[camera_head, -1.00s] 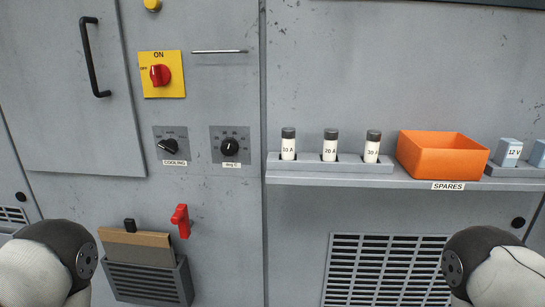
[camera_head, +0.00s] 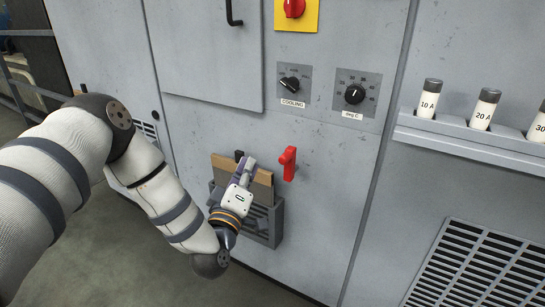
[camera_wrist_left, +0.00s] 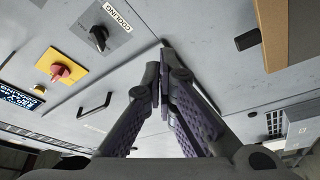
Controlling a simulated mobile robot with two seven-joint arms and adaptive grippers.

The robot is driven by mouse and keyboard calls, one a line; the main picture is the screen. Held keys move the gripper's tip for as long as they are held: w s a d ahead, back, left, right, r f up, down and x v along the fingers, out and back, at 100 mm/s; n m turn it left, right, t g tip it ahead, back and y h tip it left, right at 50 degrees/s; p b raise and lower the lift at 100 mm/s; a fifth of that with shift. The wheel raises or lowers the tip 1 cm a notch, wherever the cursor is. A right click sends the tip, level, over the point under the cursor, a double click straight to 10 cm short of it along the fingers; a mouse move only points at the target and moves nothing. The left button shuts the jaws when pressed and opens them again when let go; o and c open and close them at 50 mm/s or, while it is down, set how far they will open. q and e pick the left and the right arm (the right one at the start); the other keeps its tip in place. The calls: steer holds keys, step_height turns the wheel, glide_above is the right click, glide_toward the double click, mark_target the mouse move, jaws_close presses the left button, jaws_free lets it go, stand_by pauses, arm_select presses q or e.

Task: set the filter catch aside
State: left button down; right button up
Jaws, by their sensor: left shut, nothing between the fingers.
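A small black tab (camera_head: 239,155), which looks like the filter catch, sits at the top edge of the brown filter panel (camera_head: 226,165) on the grey cabinet. In the left wrist view, the tab (camera_wrist_left: 248,40) and the brown panel edge (camera_wrist_left: 273,32) are at the upper right. My left gripper (camera_head: 250,163) is shut and empty, in front of the panel and just right of the tab in the head view. In the wrist view its fingers (camera_wrist_left: 164,75) meet, apart from the tab. The gripper hides part of the panel. My right gripper is out of view.
A red lever (camera_head: 289,163) sticks out just right of my left gripper. The panel stands in a grey slotted holder (camera_head: 268,226). Above are the cooling knob (camera_head: 290,84) and degree knob (camera_head: 355,94). A fuse shelf (camera_head: 470,139) is at right.

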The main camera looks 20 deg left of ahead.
mark_target(283, 157)
arm_select(q)
steer(key=w+d, duration=0.1)
steer(key=w, duration=0.7)
steer(key=shift+w+d+f+b, duration=0.3)
steer(key=shift+w+b, duration=0.1)
steer(key=d+m, duration=0.1)
steer(key=d+m+h, duration=0.1)
steer(key=m, duration=0.1)
steer(key=d+m+t, duration=0.1)
steer(key=m, duration=0.1)
steer(key=shift+s+d+h, duration=0.2)
steer(key=shift+d+h, duration=0.05)
steer(key=shift+h, duration=0.05)
steer(key=shift+r, duration=0.1)
